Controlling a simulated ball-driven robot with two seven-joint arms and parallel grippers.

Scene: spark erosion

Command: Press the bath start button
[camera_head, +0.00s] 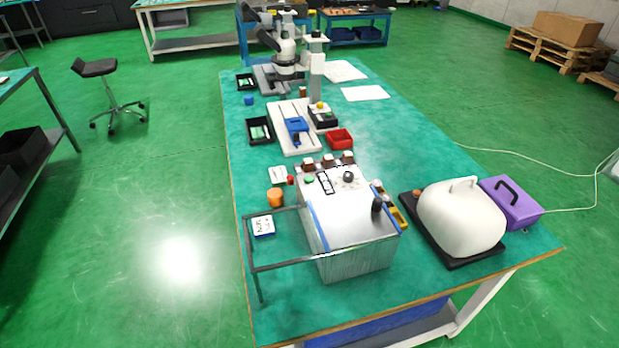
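A grey metal box (355,262), which looks like the bath, stands on the near half of the green-topped table (290,320). A small round green button (309,179) sits at the left of its sloped top, and it may be the start button. A black-rimmed round dial (348,176) and a small dark-framed panel (325,183) lie to its right. A small red round part (291,180) is just left of the box. Labels are too small to read. Neither of my grippers is in view.
A thin metal frame (280,266) stands at the box's left front. An orange cylinder (276,198) is behind it. A white domed cover (460,217) on a black tray and a purple case (511,203) stand right. A microscope (286,55) stands at the back.

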